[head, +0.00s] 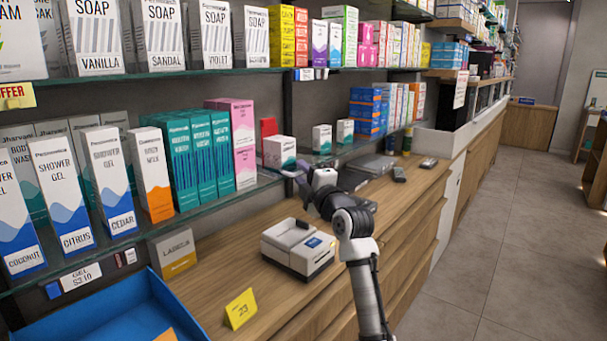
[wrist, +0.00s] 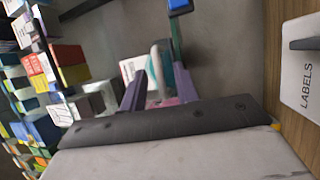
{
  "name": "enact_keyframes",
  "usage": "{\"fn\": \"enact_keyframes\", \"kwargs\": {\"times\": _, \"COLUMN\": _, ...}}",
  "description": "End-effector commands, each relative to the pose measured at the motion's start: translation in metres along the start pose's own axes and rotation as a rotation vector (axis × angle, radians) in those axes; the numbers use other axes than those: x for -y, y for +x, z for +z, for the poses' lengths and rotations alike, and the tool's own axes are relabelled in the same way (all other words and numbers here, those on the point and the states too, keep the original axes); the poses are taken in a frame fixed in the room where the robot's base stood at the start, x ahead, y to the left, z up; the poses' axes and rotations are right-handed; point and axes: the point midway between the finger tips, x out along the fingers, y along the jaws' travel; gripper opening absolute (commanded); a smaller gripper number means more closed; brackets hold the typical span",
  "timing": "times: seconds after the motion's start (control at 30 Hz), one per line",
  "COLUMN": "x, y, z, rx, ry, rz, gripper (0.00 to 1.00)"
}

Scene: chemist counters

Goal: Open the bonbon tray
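My gripper (head: 292,175) is raised over the counter, beside the edge of the lower glass shelf, its fingers pointing left toward the shelf. In the wrist view my gripper (wrist: 160,86) has its two purple-grey fingers apart. A pale rounded thing and teal and pink boxes show between and beyond them; I see no hold on anything. No thing is clearly marked as a bonbon tray. A white box-like device (head: 298,249) with a dark front stands on the counter below my arm. An open blue tray (head: 110,306) stands at the lower left, partly cut off.
The wooden counter (head: 215,275) bears a yellow card marked 23 (head: 241,309) and a labels box (head: 173,250). The lower shelf holds shower gel boxes (head: 108,177) and a white box (head: 279,151) close to my gripper. The floor at right (head: 500,240) is free.

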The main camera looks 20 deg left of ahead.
Motion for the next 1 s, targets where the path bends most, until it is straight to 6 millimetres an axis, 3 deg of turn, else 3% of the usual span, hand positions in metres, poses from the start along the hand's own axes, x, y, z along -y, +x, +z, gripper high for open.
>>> {"fn": "enact_keyframes", "kwargs": {"times": 0.13, "x": 0.000, "y": 0.000, "z": 0.000, "rx": 0.000, "ry": 0.000, "rz": 0.000, "gripper": 0.31}}
{"fn": "enact_keyframes", "kwargs": {"times": 0.37, "x": 0.000, "y": 0.000, "z": 0.000, "rx": 0.000, "ry": 0.001, "rz": 0.000, "gripper": 0.01}}
{"fn": "enact_keyframes", "kwargs": {"times": 0.77, "x": 0.001, "y": -0.003, "z": 0.001, "rx": 0.001, "ry": 0.001, "rz": 0.000, "gripper": 0.00}}
{"fn": "enact_keyframes", "kwargs": {"times": 1.0, "x": 0.000, "y": -0.028, "z": 0.012, "rx": 0.003, "ry": -0.001, "rz": 0.003, "gripper": 0.00}}
